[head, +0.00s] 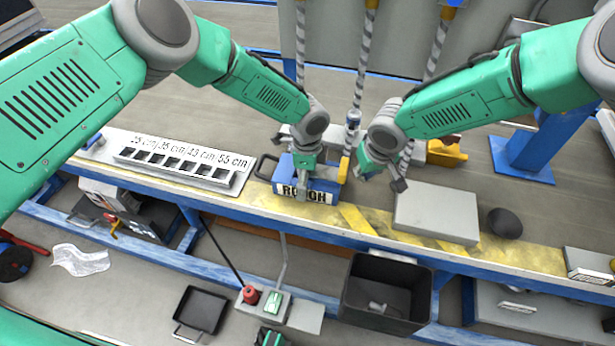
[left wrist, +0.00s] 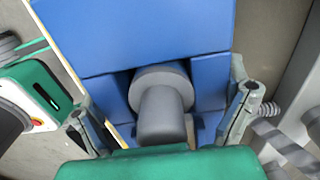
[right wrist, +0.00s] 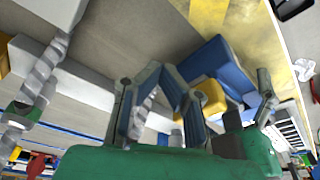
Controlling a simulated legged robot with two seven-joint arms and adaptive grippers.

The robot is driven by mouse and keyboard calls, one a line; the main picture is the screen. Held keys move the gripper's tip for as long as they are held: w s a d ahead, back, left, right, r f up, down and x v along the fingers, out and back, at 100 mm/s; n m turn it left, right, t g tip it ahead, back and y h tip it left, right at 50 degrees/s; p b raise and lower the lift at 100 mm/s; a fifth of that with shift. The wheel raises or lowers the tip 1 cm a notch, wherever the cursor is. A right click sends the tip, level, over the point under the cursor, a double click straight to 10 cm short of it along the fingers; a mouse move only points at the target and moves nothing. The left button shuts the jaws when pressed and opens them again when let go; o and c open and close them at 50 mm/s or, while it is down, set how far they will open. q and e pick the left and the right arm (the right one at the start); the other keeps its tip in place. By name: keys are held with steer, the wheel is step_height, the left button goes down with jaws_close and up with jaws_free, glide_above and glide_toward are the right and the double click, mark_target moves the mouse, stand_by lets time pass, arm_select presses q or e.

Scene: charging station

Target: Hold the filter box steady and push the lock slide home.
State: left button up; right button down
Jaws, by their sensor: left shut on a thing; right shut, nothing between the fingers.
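The filter box (head: 322,184) is blue with a "ROUGH" label and stands near the bench's front edge in the head view. My left gripper (head: 302,180) comes down on it from above and is shut on it. The left wrist view shows the blue box (left wrist: 140,30) with a grey round knob (left wrist: 162,110) between the fingers. A yellow piece, seemingly the lock slide (head: 344,169), is at the box's right side. It also shows in the right wrist view (right wrist: 209,100), partly hidden by a finger. My right gripper (head: 392,180) is shut and empty, apart from the box on its right.
A grey slotted gauge block (head: 180,165) lies left of the box. A flat grey block (head: 437,212) and a dark round object (head: 504,222) lie to the right. Striped rods (head: 365,60) stand behind. A dark bin (head: 386,290) is below the front edge.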

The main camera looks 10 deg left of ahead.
arm_select(q)
steer(key=shift+s+f, duration=0.1)
arm_select(e)
steer(key=w+a+v, duration=0.1)
steer(key=v, duration=0.7)
steer(key=shift+w+r, duration=0.15)
steer(key=shift+w, duration=0.2)
arm_select(q)
steer(key=o, duration=1.1)
steer(key=shift+c, duration=0.2)
steer(key=shift+r, duration=0.45)
step_height(320, 180, up, 11)
steer(key=shift+f, duration=0.1)
